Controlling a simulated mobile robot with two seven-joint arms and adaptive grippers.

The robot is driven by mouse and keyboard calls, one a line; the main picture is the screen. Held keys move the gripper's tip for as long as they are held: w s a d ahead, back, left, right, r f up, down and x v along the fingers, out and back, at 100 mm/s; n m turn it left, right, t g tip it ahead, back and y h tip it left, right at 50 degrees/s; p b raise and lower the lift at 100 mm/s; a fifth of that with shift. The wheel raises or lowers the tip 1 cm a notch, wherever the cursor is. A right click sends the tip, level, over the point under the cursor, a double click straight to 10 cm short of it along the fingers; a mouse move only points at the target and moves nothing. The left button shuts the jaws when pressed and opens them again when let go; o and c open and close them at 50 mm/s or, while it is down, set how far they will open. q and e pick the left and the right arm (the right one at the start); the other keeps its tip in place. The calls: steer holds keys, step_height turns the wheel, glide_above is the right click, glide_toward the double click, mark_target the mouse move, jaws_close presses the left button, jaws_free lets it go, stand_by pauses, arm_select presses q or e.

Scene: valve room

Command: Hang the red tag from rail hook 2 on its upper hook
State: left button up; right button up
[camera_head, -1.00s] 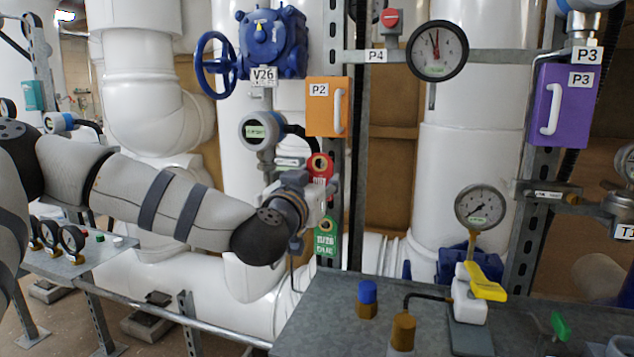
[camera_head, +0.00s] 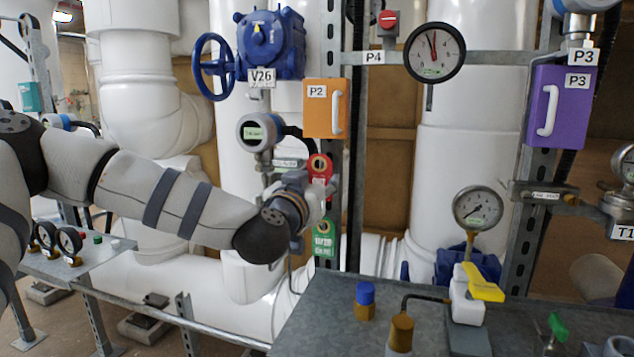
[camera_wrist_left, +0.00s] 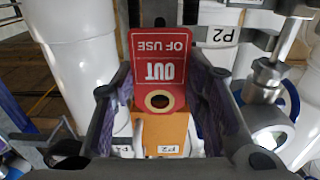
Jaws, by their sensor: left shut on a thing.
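The red tag (camera_head: 320,166) is upright in the head view, with its round eyelet at the top, just below the orange P2 box. In the left wrist view the red tag (camera_wrist_left: 157,62) reads "OUT OF USE" upside down, between my fingers. My left gripper (camera_head: 322,190) is shut on the red tag and covers its lower part in the head view. A green tag (camera_head: 323,240) hangs just below my gripper. I cannot make out the hooks or whether the red tag touches one. My right gripper is not in view.
The orange P2 box (camera_head: 323,108) is on the upright right above the tag. A round transmitter (camera_head: 256,132) is close on the left. A grey bench (camera_head: 330,310) with valve fittings is in front at the lower right. A white pipe stands behind.

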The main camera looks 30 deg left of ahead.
arm_select(q)
steer(key=shift+w, duration=0.15)
steer(key=shift+x, duration=0.9)
steer(key=shift+w+a, duration=0.15)
steer(key=shift+w, duration=0.3)
steer(key=shift+f, duration=0.2)
steer(key=shift+f, duration=0.3)
stand_by(0.4)
